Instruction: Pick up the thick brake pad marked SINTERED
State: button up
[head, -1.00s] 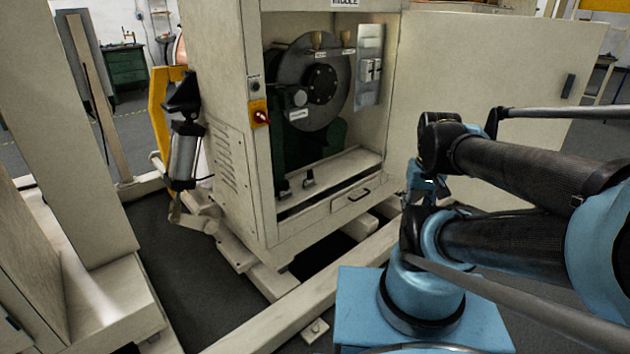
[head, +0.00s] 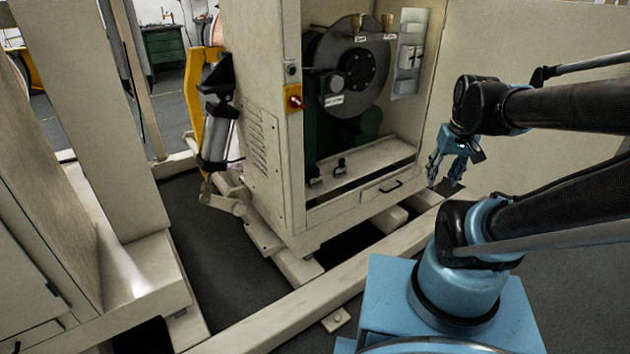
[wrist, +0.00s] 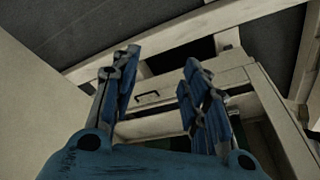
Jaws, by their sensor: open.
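I cannot make out a brake pad marked SINTERED in either view. The open cabinet (head: 292,150) holds a large dark disc (head: 375,92) with small tags too small to read. Two small dark items, one at the left (head: 315,174) and one further right (head: 340,166), sit on the ledge at the cabinet's base; I cannot tell what they are. My gripper (head: 444,180) is open and empty, pointing down outside the cabinet, to the right of its drawer (head: 372,190). In the wrist view, my gripper (wrist: 160,62) has its fingers apart, with the drawer handle (wrist: 148,94) showing between them.
A yellow frame (head: 195,95) and a grey cylinder (head: 217,140) stand left of the cabinet. Pale floor beams (head: 290,305) run in front of it. A large pale panel (head: 530,45) stands at the right, behind my arm. Dark floor (head: 215,215) is open at left.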

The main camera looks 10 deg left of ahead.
jog(key=w+a+r+n, duration=0.2)
jog(key=w+a, duration=0.5)
jog(key=w, duration=0.1)
jog(key=n+y, duration=0.3)
jog(key=n, duration=0.3)
send_over(317, 168)
jog(key=s+d, duration=0.5)
notch_tip(317, 168, down, 5)
jog(key=shift+w+r+x, duration=0.1)
jog(key=shift+w+x, duration=0.1)
jog(key=shift+x, duration=2.55)
jog(key=shift+w+r+x, duration=0.1)
jog(key=shift+w+x, duration=0.15)
jog(key=shift+x, duration=2.5)
jog(key=shift+w+x, duration=0.2)
jog(key=shift+x, duration=3.45)
jog(key=shift+a, duration=0.15)
grip_shut()
